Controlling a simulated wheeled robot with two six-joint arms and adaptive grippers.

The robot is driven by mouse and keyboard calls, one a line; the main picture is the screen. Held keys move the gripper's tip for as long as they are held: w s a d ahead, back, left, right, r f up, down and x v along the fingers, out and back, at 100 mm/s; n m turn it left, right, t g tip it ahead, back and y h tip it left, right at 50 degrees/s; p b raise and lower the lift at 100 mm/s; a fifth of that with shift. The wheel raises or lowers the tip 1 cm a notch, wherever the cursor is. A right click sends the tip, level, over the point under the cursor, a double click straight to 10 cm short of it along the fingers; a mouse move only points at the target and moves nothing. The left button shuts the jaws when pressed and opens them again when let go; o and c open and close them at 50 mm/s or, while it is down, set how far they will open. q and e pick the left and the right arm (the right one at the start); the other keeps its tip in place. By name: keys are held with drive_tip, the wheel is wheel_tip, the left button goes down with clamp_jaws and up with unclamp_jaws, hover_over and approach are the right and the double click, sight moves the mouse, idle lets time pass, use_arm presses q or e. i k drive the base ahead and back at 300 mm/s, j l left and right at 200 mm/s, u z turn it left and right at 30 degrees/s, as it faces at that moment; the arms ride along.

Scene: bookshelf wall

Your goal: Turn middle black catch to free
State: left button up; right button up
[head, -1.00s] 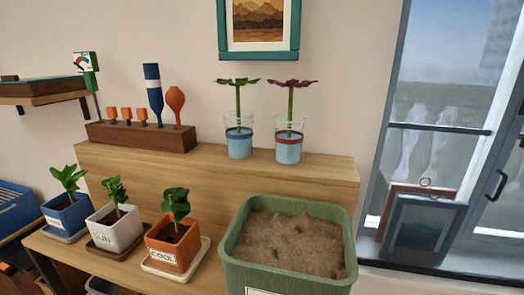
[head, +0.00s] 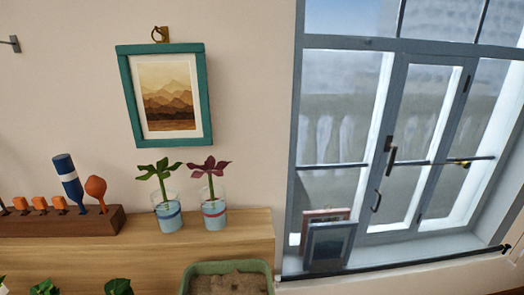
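A tall grey-framed window (head: 399,100) fills the right side of the head view. A small dark catch (head: 391,152) sits about mid-height on the window's middle upright and stands roughly vertical. A dark bow-shaped handle (head: 377,200) is below it on the same upright. A brass-coloured fitting (head: 460,163) is farther right on the horizontal bar. I cannot tell which fitting is the middle black catch; the dark one at mid-height looks most like it. Neither of my grippers is in view.
Two small framed pictures (head: 330,245) lean on the sill at the window's lower left. A wooden ledge (head: 235,245) holds two plants in glasses (head: 168,212) (head: 214,211). A green planter (head: 188,268) is at the bottom. A teal-framed picture (head: 124,90) hangs on the wall.

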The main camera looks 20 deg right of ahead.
sight(507, 246)
drive_tip(key=z, duration=1.85)
drive_tip(key=i+l, duration=0.1)
drive_tip(key=l, duration=0.15)
drive_tip(key=i+l, duration=0.1)
drive_tip(key=l, duration=0.2)
drive_tip(key=i+l, duration=0.1)
drive_tip(key=l, duration=0.15)
drive_tip(key=i+l+u, duration=0.1)
drive_tip(key=i+l, duration=0.2)
drive_tip(key=i+l+u, duration=0.1)
drive_tip(key=i+l, duration=0.2)
drive_tip(key=i+l+u, duration=0.1)
drive_tip(key=i+l, duration=0.2)
drive_tip(key=i+l+u, duration=0.1)
drive_tip(key=i+l, duration=0.2)
drive_tip(key=l, duration=0.15)
drive_tip(key=i+l+u, duration=0.1)
drive_tip(key=i+l, duration=0.15)
drive_tip(key=i+l+u, duration=0.1)
drive_tip(key=i+l, duration=0.15)
drive_tip(key=l, duration=0.25)
drive_tip(key=i+l+u, duration=0.1)
drive_tip(key=i+l, duration=0.15)
drive_tip(key=l, duration=0.2)
